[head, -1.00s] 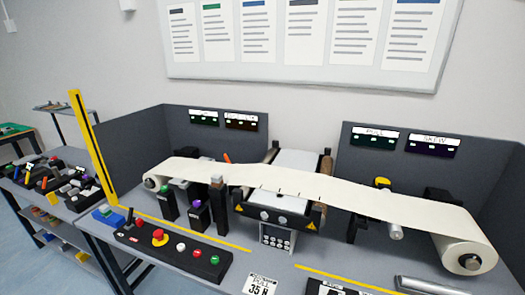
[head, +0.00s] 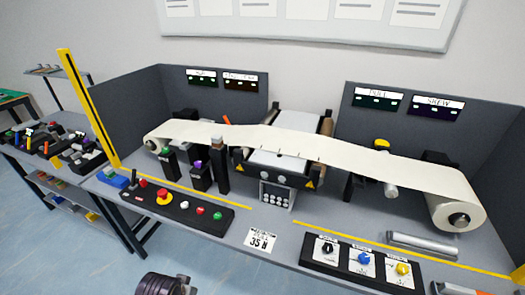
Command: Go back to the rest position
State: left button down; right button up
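Neither of my grippers shows clearly in the head view. A dark ribbed round part (head: 165,285) is cut off at the bottom edge, left of the middle; no fingers can be made out on it. The mini conveyor bench (head: 225,250) stands in front of me. A cream web (head: 390,167) runs across it from a small roll at the left to a larger roll (head: 460,212) at the right. No gripper touches the web, the rolls or the control panels.
A button panel (head: 170,203) with a red knob and a knob panel (head: 360,262) lie along the bench's front. A yellow post (head: 88,108) rises at its left end. Grey partitions (head: 300,108) stand behind. A cluttered side table (head: 60,160) is at left, with open floor (head: 60,245) before it.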

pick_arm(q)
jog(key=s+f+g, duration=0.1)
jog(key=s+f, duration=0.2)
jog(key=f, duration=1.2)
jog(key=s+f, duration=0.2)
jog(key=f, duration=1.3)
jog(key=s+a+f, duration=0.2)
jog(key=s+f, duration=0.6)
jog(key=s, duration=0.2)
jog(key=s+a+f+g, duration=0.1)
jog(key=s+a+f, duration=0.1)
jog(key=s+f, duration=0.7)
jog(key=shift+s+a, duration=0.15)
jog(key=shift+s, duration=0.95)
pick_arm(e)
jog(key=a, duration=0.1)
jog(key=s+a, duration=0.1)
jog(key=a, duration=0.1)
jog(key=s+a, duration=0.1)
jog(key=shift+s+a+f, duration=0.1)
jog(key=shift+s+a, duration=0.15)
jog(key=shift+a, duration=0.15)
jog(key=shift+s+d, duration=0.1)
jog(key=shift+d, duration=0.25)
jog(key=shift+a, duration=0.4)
